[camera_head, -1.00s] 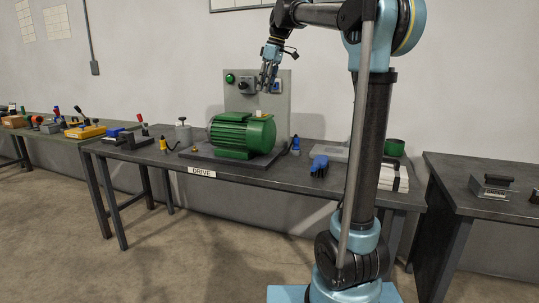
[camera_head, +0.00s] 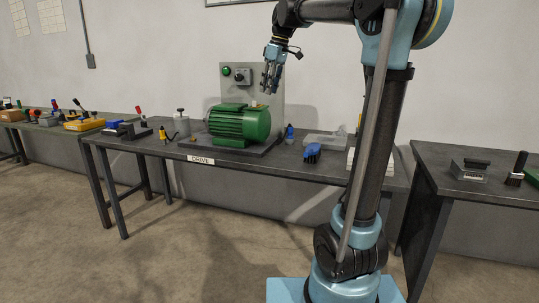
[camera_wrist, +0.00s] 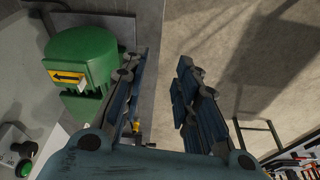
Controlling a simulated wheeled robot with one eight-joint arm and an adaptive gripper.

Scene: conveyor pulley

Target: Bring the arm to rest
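My arm is raised in front of the wall, with its elbow high. My gripper (camera_head: 269,85) points down in the head view, in line with the grey control panel and above the green motor. In the wrist view my gripper (camera_wrist: 160,75) has its two dark fingers clearly apart with nothing between them. The green motor (camera_head: 238,124) sits on a dark base plate on the bench marked DRIVE. It also shows beyond the left finger in the wrist view (camera_wrist: 83,48), with a yellow arrow label.
The control panel (camera_head: 231,96) stands behind the motor. The bench (camera_head: 262,162) holds a blue item (camera_head: 312,152), a clear tray (camera_head: 326,141) and small tools. A second bench (camera_head: 452,186) stands at the right. Open floor lies in front.

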